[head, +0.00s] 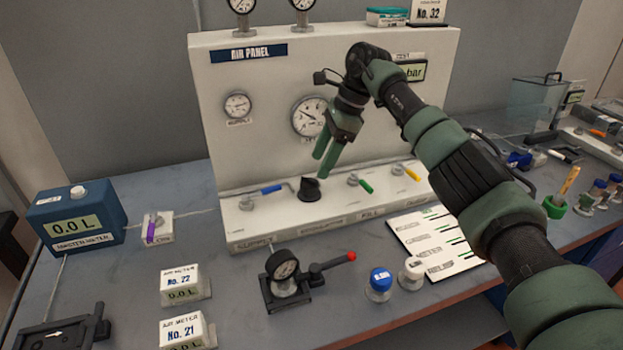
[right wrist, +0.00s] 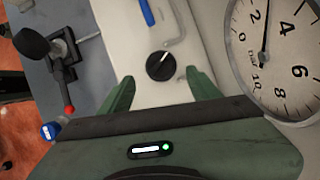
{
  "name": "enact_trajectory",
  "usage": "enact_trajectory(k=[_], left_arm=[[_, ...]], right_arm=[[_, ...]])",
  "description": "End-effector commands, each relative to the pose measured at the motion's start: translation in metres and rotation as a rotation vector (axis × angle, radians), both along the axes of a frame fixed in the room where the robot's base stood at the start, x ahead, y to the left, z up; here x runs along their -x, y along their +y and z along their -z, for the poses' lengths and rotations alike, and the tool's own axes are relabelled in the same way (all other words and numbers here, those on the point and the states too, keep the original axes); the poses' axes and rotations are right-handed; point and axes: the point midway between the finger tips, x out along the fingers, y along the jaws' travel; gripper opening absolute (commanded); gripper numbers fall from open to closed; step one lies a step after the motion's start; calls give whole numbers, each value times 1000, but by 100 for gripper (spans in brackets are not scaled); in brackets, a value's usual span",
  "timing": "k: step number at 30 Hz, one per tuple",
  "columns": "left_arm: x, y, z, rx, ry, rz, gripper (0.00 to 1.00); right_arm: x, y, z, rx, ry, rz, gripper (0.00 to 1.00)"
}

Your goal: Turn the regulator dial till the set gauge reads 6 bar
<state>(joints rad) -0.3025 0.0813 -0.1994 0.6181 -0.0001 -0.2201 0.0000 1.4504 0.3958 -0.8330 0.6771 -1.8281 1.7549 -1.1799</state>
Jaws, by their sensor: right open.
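The black regulator dial (head: 310,188) sits on the sloped base of the white air panel. In the right wrist view the dial (right wrist: 160,66) shows a white pointer mark and lies beyond my fingertips. My right gripper (head: 324,168) is open above the dial, and no contact shows; its spread fingers also show in the right wrist view (right wrist: 158,78). The large set gauge (head: 310,117) is on the panel face behind the gripper. In the right wrist view the gauge (right wrist: 285,60) is cut off, and its needle appears to lie between 2 and 4. My left gripper is out of view.
Blue (head: 271,190), green (head: 366,186) and yellow (head: 411,174) valve levers flank the dial. A smaller supply gauge (head: 237,105) is at left on the panel. A hand pump with a red-tipped lever (head: 285,280) and a blue-capped bottle (head: 379,284) stand in front.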

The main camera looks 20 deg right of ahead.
Motion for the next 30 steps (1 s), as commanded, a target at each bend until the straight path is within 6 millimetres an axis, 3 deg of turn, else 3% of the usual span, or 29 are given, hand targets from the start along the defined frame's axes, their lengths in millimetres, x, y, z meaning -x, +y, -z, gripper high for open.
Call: enact_trajectory(k=[10, 21, 27, 28, 30], left_arm=[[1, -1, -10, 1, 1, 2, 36], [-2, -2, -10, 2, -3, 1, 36], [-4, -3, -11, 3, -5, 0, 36], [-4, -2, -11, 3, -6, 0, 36], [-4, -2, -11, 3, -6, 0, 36]], right_arm=[[-3, 21, 45, -4, 1, -1, 62], [-4, 23, 52, -5, -2, -1, 62], [-4, 23, 52, -5, -2, 0, 7], [-4, 23, 52, -5, -2, 0, 0], [-4, 23, 52, -5, -2, 0, 0]])
